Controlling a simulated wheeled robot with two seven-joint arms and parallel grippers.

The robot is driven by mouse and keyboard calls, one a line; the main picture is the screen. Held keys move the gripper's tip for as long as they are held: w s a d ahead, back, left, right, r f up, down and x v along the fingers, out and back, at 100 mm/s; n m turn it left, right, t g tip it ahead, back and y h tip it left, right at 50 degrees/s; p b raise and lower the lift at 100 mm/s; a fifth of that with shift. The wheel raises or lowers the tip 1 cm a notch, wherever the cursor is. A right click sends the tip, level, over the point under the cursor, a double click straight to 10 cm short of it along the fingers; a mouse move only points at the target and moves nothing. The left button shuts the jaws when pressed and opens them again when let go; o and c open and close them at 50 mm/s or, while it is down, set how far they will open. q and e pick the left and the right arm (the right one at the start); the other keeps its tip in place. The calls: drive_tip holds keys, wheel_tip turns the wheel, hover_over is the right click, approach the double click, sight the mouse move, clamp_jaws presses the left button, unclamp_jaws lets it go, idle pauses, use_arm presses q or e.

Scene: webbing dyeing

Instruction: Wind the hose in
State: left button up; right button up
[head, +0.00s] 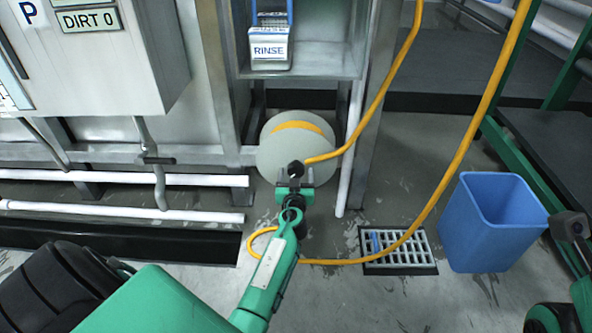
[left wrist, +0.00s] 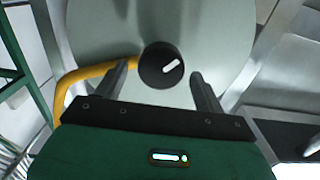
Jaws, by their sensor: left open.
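The hose reel (head: 268,152) is a pale grey disc low on the frame, with yellow hose showing through its upper part. A round black knob (head: 296,168) with a white mark sits on its face; it also shows in the left wrist view (left wrist: 155,70). The yellow hose (head: 453,165) hangs from above, loops across the floor over the drain and bends near the reel. Another hose length runs from above down to the reel. My left gripper (head: 295,182) is open, its fingers on either side of the knob, apart from it as far as I can see.
A blue bin (head: 492,222) stands right of the floor drain grate (head: 400,262). A grey control box (head: 95,55) is at upper left, above white pipes (head: 120,213). A RINSE container (head: 270,45) sits on the shelf above. Part of my right arm shows at lower right.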

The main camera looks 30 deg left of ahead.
use_arm(q)
drive_tip(key=shift+x, duration=1.45)
drive_tip(key=c, duration=0.9)
drive_tip(key=shift+c, duration=0.2)
drive_tip(key=shift+m, duration=0.3)
